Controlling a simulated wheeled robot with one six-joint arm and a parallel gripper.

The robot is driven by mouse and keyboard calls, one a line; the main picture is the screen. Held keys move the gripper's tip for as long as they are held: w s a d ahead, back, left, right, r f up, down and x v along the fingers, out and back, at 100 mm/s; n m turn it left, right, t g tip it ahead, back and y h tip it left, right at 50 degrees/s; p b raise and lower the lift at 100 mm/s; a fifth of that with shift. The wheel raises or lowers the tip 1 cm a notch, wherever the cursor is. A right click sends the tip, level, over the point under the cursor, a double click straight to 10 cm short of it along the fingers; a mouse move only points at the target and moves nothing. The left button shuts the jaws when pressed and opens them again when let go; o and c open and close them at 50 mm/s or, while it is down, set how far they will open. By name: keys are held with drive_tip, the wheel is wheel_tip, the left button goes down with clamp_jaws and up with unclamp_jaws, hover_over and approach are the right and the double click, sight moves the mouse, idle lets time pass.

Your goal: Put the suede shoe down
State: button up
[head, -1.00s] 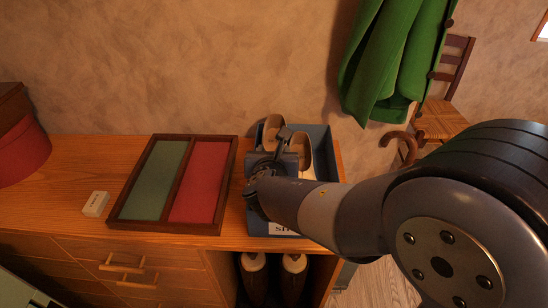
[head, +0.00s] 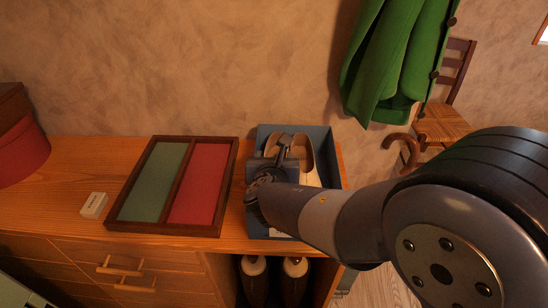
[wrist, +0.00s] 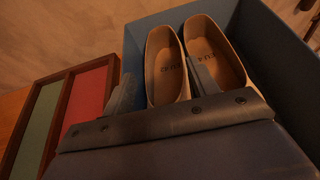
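The suede shoe (wrist: 165,66), tan inside with a pale rim, sits inside the blue box (head: 326,143) on the cabinet top. A matching shoe (wrist: 214,52) lies close beside it on the right; it also shows in the head view (head: 306,152). My gripper (wrist: 163,86) reaches into the box with one finger on each side of the left shoe, and looks shut on it. The right finger is between the two shoes. The shoe's lower part and its contact with the box floor are hidden by my gripper.
A wooden tray (head: 173,185) with green and red compartments lies left of the box. A small white block (head: 94,205) and a round red box (head: 22,150) are farther left. A green coat (head: 395,65) hangs at the right.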

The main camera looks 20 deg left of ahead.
drive_tip(key=shift+r, duration=0.1)
drive_tip(key=p+v, duration=0.3)
drive_tip(key=v, duration=0.9)
drive_tip(key=shift+r, duration=0.4)
drive_tip(key=b+x, duration=0.1)
drive_tip(key=x, duration=0.7)
drive_tip(key=b+x, duration=0.1)
drive_tip(key=x, duration=0.3)
drive_tip(key=shift+f+b, duration=0.35)
drive_tip(key=shift+f, duration=0.25)
drive_tip(key=shift+r, duration=0.35)
drive_tip(key=shift+f, duration=0.1)
